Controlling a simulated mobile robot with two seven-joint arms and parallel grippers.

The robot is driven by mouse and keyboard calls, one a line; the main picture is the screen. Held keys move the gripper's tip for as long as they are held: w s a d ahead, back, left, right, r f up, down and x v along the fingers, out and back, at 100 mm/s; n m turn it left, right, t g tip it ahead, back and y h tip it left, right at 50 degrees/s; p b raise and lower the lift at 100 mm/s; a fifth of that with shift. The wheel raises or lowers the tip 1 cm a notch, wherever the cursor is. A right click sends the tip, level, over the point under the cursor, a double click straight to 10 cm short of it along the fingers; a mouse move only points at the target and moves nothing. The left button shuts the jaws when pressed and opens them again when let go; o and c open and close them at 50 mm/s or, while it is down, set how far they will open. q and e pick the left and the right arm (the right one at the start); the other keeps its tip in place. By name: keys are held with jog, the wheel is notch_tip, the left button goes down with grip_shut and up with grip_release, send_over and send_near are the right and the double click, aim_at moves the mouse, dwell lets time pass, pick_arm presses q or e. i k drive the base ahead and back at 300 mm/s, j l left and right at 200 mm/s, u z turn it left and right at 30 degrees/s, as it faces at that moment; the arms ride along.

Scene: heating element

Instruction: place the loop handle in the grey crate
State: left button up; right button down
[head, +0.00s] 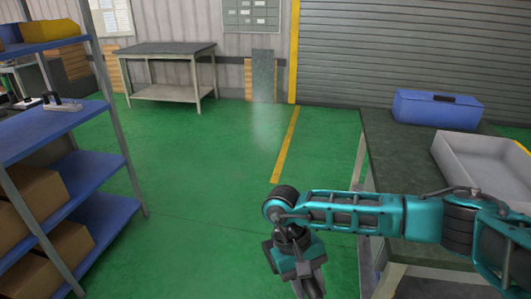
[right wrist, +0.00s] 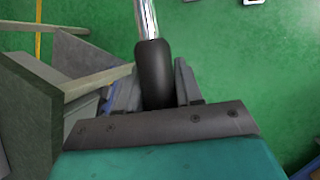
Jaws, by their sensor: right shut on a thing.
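The grey crate (head: 451,163) is open-topped and sits on the dark workbench at the right, cut by the right edge of the head view. My right gripper (head: 312,290) hangs low at the bottom of the head view, left of the workbench. In the right wrist view its fingers (right wrist: 154,85) are shut on a black grip (right wrist: 154,72) with a shiny metal rod (right wrist: 146,18) running up out of frame. I cannot tell whether this is the loop handle, as its far end is hidden. My left gripper is not in view.
A blue toolbox (head: 437,110) stands on the workbench (head: 385,135) behind the crate. A blue shelf rack (head: 85,190) at the left holds cardboard boxes and a metal piece with a black arched handle (head: 62,104). Green floor between is clear.

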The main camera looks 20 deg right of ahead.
aim_at(504, 187)
jog(key=k+l, duration=0.25)
jog(key=l, duration=0.15)
jog(key=k+l, duration=0.2)
jog(key=l, duration=0.2)
jog(key=k+l, duration=0.25)
jog(key=l, duration=0.2)
jog(key=k+l, duration=0.2)
jog(key=l, duration=0.2)
jog(key=k+l, duration=0.25)
jog(key=l, duration=0.15)
jog(key=k+l, duration=0.2)
jog(key=l, duration=0.2)
